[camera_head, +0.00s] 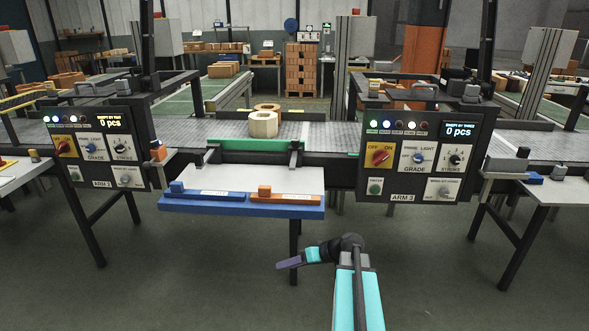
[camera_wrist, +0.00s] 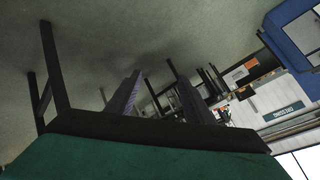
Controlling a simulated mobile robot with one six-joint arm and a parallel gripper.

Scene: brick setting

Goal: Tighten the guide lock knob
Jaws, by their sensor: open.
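I cannot tell for certain which part is the guide lock knob; no readable label names it. Small knob-like fittings sit along the conveyor's front edge: an orange-topped one (camera_head: 158,153) at left, a dark one (camera_head: 295,147) near the middle and a dark one (camera_head: 522,152) at right. My gripper (camera_head: 281,265) is low in front of the bench, below the blue-edged shelf, pointing left. In the wrist view its two purple-grey fingers (camera_wrist: 159,77) stand apart with nothing between them. It touches no fitting.
Two dark control panels, the left one (camera_head: 103,150) and the ARM 3 one (camera_head: 408,158), flank the blue-edged shelf (camera_head: 240,210). Bench legs stand below; the floor (camera_head: 190,290) around my arm is clear.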

